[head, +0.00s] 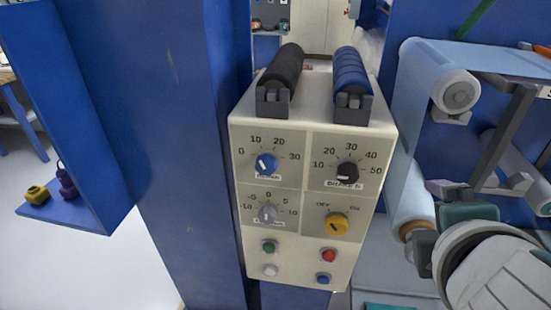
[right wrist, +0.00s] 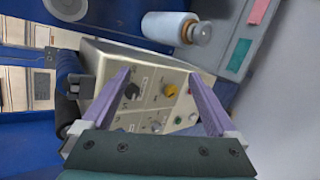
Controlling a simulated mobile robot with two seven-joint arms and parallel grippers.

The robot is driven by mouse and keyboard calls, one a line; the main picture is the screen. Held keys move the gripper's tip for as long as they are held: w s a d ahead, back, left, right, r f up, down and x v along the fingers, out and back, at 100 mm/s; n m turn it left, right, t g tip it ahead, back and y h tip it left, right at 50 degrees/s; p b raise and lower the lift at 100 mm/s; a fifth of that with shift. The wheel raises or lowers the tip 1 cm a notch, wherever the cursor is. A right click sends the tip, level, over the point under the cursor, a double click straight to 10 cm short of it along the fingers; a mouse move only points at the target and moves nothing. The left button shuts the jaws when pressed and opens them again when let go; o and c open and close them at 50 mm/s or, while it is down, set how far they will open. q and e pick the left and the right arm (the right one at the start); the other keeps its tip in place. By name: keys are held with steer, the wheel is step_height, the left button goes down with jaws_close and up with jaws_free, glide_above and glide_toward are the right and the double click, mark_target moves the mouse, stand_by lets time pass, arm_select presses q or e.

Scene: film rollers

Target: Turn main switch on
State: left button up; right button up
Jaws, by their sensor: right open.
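The yellow rotary knob (head: 336,225), labelled OFF at its upper left and ON at its upper right, sits at the lower right of the knobs on a cream control box (head: 300,180). Its small dark mark seems to lean toward OFF, but this is hard to read. In the right wrist view the yellow knob (right wrist: 170,90) lies beyond and between my right gripper's purple fingers (right wrist: 158,73). That gripper is open and empty, apart from the box. In the head view my right gripper's dark green body (head: 425,252) is right of the box; its fingers are not clear. My left gripper is not seen.
Blue (head: 265,163), black (head: 347,171) and grey (head: 267,213) knobs and several push buttons share the panel. Black (head: 283,68) and blue (head: 351,72) rollers lie on top. A film roll (head: 455,88) is at right, and a blue column (head: 165,120) at left.

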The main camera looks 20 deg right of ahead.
steer(key=w+a+f+n+t+h+b, duration=0.1)
steer(key=w+f+n+t+b, duration=0.1)
steer(key=f+n+b, duration=0.35)
steer(key=w+f+n+t+h+b, duration=0.1)
steer(key=w+f+n+t+b, duration=0.15)
steer(key=f+b, duration=0.65)
steer(key=n+t+y+b, duration=0.1)
steer(key=n+t+b, duration=0.2)
steer(key=n+b, duration=0.7)
glide_toward(336, 232)
steer(key=shift+m, duration=0.9)
steer(key=b+x, duration=0.2)
steer(key=x, duration=0.7)
steer(key=c, duration=1.4)
